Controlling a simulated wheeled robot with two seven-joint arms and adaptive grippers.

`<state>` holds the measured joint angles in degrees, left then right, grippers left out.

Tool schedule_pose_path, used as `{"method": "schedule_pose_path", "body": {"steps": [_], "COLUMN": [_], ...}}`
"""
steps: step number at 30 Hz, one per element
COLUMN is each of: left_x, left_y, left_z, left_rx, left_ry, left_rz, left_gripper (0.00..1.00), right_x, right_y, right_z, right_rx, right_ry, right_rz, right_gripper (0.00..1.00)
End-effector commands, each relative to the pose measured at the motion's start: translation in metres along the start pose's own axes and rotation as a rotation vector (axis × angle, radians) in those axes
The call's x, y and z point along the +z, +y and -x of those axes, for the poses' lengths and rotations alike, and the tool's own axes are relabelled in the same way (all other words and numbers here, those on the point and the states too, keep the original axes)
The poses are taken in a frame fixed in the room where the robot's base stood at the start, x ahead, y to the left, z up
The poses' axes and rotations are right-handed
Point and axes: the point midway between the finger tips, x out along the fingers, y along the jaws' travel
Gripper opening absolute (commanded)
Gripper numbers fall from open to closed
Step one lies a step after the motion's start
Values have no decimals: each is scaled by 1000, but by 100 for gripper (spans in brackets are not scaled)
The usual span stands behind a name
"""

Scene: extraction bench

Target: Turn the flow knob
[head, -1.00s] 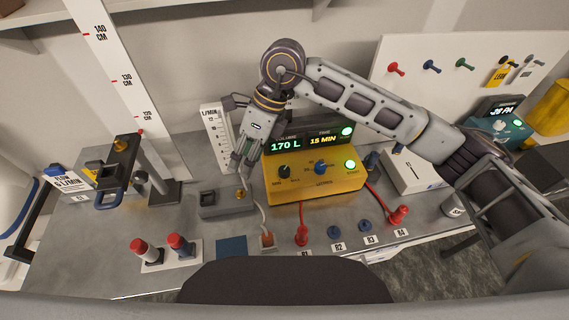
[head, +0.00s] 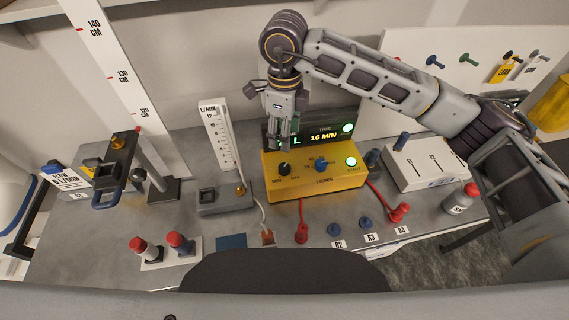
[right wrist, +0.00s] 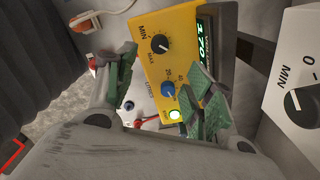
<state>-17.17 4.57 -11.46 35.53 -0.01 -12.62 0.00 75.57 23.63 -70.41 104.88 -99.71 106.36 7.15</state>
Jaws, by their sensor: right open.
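The yellow pump box (head: 317,180) stands mid-bench. Its black MIN–MAX knob (head: 284,169) is on the left of its front, with a blue LITRES knob (head: 321,165) to the right. Both also show in the right wrist view, the black knob (right wrist: 160,43) above the blue one (right wrist: 168,88). My right gripper (head: 282,140) is open and empty, pointing down above the black knob and covering part of the display. Its green fingertips (right wrist: 165,78) are apart in the wrist view, with the box between them. No contact with either knob is visible. My left gripper is out of view.
A white L/MIN flow scale (head: 217,135) with a brass knob (head: 239,189) on its base stands left of the box. Red leads (head: 302,232) and a white plug cable lie in front.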

Motion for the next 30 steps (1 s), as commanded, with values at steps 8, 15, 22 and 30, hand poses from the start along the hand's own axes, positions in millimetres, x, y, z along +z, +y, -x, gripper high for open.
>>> {"method": "schedule_pose_path", "body": {"steps": [8, 15, 22, 30], "left_x": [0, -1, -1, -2], "left_y": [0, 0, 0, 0], "left_z": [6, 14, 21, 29], "left_rx": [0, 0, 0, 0], "left_ry": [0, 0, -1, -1], "left_rz": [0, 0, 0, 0], "left_gripper": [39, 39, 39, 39], "right_x": [0, -1, 0, 0], "right_y": [1, 1, 1, 0], "right_z": [-23, -54, -84, -117], "right_rx": [3, 3, 3, 2], "right_ry": [2, 2, 1, 1], "right_rz": [1, 0, 0, -1], "right_gripper": [53, 53, 53, 53]}}
